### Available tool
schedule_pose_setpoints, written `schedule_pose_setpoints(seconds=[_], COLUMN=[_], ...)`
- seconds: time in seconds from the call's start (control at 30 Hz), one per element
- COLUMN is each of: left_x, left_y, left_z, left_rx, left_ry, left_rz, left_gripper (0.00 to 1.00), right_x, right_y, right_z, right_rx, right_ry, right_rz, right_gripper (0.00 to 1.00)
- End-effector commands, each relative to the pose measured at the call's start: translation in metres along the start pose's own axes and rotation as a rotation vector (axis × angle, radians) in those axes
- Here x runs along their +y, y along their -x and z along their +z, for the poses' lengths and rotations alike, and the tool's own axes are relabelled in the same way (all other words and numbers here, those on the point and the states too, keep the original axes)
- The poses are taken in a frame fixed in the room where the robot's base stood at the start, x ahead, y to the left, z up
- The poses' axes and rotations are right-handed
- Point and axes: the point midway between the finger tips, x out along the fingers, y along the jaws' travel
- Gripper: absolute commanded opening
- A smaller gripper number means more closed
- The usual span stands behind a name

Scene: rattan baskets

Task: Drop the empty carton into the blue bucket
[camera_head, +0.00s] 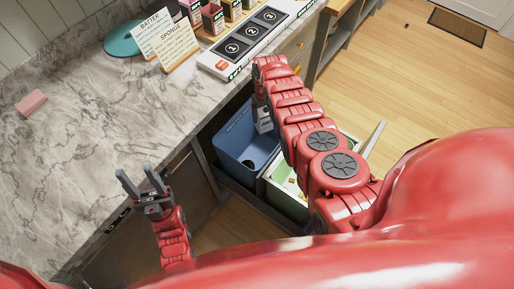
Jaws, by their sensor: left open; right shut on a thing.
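The blue bucket (233,158) stands below the counter edge, in a pulled-out frame. My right gripper (261,112) points down above the bucket's far right part, partly hidden by my own red arm. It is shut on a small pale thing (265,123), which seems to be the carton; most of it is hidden. I cannot tell whether it is above the rim or inside the bucket. My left gripper (141,181) is open and empty, near the counter's front edge and left of the bucket.
A second bin (284,201) with a pale rim stands beside the bucket, holding some small items. On the counter are a pink block (32,103), a teal plate (121,40), recipe cards (175,48), a numbered tray (232,46) and several small cartons behind it.

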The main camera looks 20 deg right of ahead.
Motion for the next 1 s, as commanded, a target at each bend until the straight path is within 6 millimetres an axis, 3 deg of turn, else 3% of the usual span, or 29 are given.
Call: schedule_pose_setpoints(seconds=[0.03, 0.3, 0.67, 0.7, 0.8, 1.0], left_x=[0.001, 0.002, 0.002, 0.002, 0.002, 0.002], left_y=[0.011, 0.044, 0.048, 0.048, 0.048, 0.048], left_z=[0.002, 0.007, 0.008, 0.008, 0.008, 0.008], left_rx=[0.000, 0.000, 0.000, 0.000, 0.000, 0.000], left_ry=[0.000, 0.000, 0.000, 0.000, 0.000, 0.000], left_rz=[0.000, 0.000, 0.000, 0.000, 0.000, 0.000], left_gripper=[0.50, 0.50, 0.50, 0.50, 0.50, 0.50], right_x=[0.000, 0.000, 0.000, 0.000, 0.000, 0.000], right_y=[-0.011, -0.044, -0.048, -0.048, -0.048, -0.049], right_z=[0.000, -0.001, -0.001, 0.000, 0.000, 0.000], right_rx=[0.000, 0.001, 0.001, 0.001, 0.000, 0.000], right_ry=[0.000, 0.000, 0.000, 0.000, 0.000, 0.000], right_rz=[0.000, 0.000, 0.000, 0.000, 0.000, 0.000], right_gripper=[0.24, 0.24, 0.24, 0.80, 0.98, 1.00])
